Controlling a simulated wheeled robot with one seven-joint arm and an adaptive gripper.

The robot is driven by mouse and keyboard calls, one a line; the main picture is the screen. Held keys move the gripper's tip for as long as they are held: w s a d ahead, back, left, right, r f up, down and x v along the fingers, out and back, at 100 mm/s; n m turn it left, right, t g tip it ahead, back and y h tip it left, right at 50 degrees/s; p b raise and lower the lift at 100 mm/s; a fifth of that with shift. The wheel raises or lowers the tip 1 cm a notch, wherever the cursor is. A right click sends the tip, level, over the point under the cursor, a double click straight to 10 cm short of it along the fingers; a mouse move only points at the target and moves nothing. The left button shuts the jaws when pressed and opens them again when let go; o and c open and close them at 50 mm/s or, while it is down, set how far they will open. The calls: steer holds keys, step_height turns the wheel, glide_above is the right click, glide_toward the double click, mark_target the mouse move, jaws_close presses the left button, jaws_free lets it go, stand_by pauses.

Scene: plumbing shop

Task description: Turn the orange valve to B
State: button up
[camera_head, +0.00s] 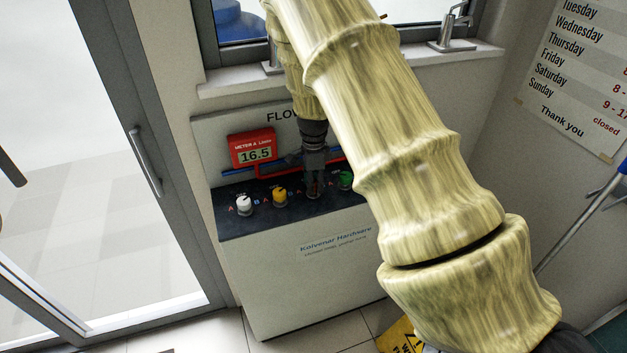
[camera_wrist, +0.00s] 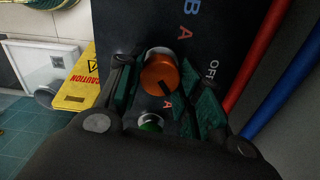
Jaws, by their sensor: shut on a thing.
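The orange valve (camera_wrist: 158,76) is a round knob on the dark panel (camera_wrist: 125,25), seen in the wrist view. A dark mark shows on its lower side in that view. My gripper (camera_wrist: 162,85) is shut on it, with one finger on each side. A letter A (camera_wrist: 186,33) and the word OFF (camera_wrist: 211,70) are printed near the knob. Another A (camera_wrist: 167,102) lies below it, near the green valve (camera_wrist: 150,123). I cannot see this knob's own B. In the head view my gripper (camera_head: 314,188) points down at the panel and hides the orange valve.
A white valve (camera_head: 244,205) and a yellow valve (camera_head: 280,196) stand left of my gripper, and the green valve (camera_head: 346,180) is close on its right. A red meter (camera_head: 252,148) reads 16.5. Red and blue pipes (camera_wrist: 262,55) run behind the valves.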

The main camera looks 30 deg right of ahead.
steer(key=shift+w+m, duration=0.1)
steer(key=shift+m, duration=0.5)
steer(key=o, duration=1)
steer(key=shift+o, duration=0.2)
steer(key=shift+r, duration=0.1)
step_height(320, 180, up, 12)
stand_by(0.4)
